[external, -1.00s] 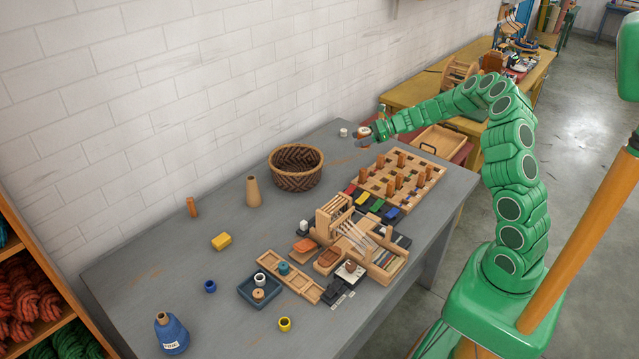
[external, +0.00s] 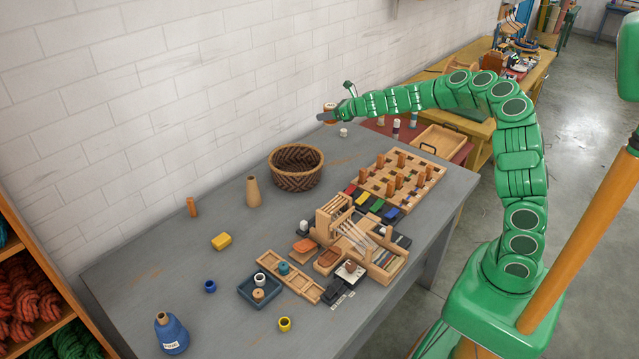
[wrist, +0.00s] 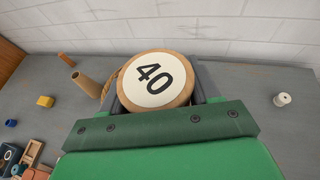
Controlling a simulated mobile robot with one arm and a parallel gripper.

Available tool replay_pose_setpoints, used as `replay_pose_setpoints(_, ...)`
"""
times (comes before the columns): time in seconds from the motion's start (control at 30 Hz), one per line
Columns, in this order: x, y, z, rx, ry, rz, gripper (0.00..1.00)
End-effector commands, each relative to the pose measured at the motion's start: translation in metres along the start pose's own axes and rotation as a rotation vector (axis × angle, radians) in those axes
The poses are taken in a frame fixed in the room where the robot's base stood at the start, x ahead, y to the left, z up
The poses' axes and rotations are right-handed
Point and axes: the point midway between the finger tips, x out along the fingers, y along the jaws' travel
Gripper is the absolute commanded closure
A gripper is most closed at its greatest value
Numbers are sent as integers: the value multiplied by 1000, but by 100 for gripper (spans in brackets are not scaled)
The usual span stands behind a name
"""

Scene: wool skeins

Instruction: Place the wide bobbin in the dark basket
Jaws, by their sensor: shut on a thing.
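My gripper (external: 331,115) is shut on a wide bobbin (wrist: 155,80), which has a pale round end marked "40" and a wooden rim. The bobbin also shows small in the external view (external: 329,108), held up in the air above the far end of the table, close to the wall. The dark woven basket (external: 296,179) stands on the table to the left of and below my gripper in the external view. It looks empty. In the wrist view the bobbin hides most of the basket; only a bit of woven edge (wrist: 107,84) shows beside it.
The grey table (external: 190,265) has bare room around the basket. A tan cone (external: 253,191) stands left of it, and a wooden peg board (external: 420,188) lies to its right. A small white spool (external: 343,132) stands near the wall. A small loom (external: 355,240) sits in front.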

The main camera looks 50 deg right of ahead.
Motion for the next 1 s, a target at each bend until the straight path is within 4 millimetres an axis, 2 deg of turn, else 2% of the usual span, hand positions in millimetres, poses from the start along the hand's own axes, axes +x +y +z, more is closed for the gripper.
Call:
replay_pose_setpoints(0.3,6,20,52,52,-2,-139,69)
replay_pose_setpoints(0.5,6,29,74,80,-1,-204,69)
replay_pose_setpoints(0.7,5,35,88,97,-1,-242,69)
replay_pose_setpoints(1.0,4,37,92,105,0,-254,69)
